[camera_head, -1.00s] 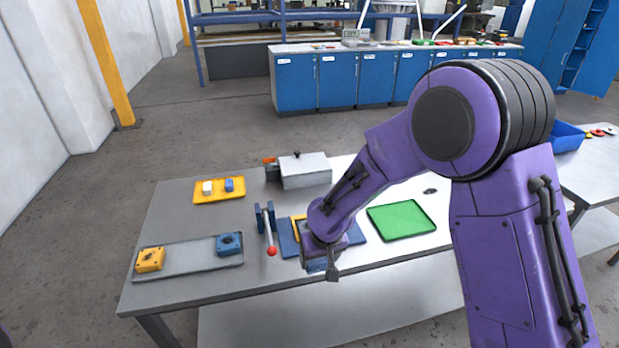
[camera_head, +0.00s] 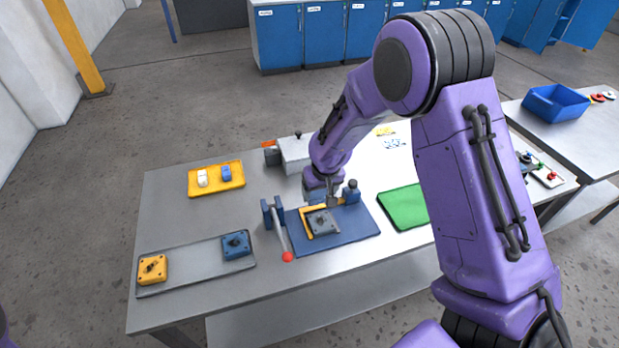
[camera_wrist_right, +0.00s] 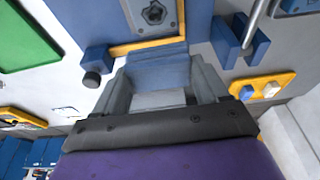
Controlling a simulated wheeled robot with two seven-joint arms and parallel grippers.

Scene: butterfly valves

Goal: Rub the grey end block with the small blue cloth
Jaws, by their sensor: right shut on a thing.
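The grey end block (camera_head: 321,222), a squarish plate with a dark socket on top, lies on the blue mat (camera_head: 352,234) inside a yellow L-shaped stop (camera_head: 306,222). It also shows at the top of the right wrist view (camera_wrist_right: 155,14). My right gripper (camera_head: 324,197) is just behind the block, near the stop's far side. In the right wrist view its fingers are shut on a blue piece (camera_wrist_right: 157,72), which looks like the small blue cloth. The piece appears apart from the block; its height above the mat is unclear. My left gripper is out of view.
A lever clamp with a red ball (camera_head: 287,256) stands left of the mat, and a blue post with a dark knob (camera_head: 351,192) behind it. A yellow tray (camera_head: 203,190), a grey tray (camera_head: 195,274), a green mat (camera_head: 405,207) and a grey box (camera_head: 295,153) are around.

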